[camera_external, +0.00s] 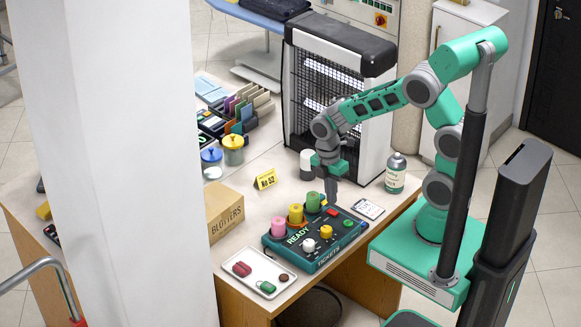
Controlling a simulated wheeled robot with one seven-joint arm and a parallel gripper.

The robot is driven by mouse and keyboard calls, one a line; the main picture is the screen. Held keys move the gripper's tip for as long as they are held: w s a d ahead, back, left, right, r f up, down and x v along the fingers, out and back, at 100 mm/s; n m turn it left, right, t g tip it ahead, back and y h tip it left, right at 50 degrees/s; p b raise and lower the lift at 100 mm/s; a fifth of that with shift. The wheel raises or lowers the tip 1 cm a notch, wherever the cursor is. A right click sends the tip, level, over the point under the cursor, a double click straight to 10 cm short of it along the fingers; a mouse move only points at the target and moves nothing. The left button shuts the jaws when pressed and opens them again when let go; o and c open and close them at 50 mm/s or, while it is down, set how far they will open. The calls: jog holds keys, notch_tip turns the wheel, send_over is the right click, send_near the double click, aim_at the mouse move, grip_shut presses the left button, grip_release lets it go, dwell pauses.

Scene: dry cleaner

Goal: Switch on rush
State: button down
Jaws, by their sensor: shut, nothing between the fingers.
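A dark teal control panel (315,262) lies on the counter. It reads READY and TICKETS on its face. It carries pink, orange and green cylinders along its left and back side, a yellow knob (326,231), a white knob (308,245), a red piece (333,212) and a green button (348,223). No label reading rush is legible from here. My gripper (332,202) points down with its fingers shut and empty, at the panel's back edge, close to the red piece and right of the green cylinder. Whether it touches anything cannot be told.
A white tray (262,288) with small items lies left of the panel. A cardboard box (225,213) and a yellow number tag (265,179) stand behind it. A bottle (395,173) and a white card (368,209) are at right. A large grille unit (330,80) stands behind.

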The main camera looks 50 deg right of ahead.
aim_at(336, 213)
notch_tip(336, 213, up, 11)
jog(key=w+b, duration=0.1)
jog(key=b, duration=0.1)
jog(key=shift+w, duration=0.15)
jog(key=shift+f, duration=0.1)
jog(key=s+b, duration=0.1)
jog(key=b, duration=0.4)
jog(key=shift+s, duration=0.2)
jog(key=f, duration=0.4)
jog(key=s+f+p, duration=0.1)
jog(key=f, duration=0.9)
jog(key=shift+s, duration=0.35)
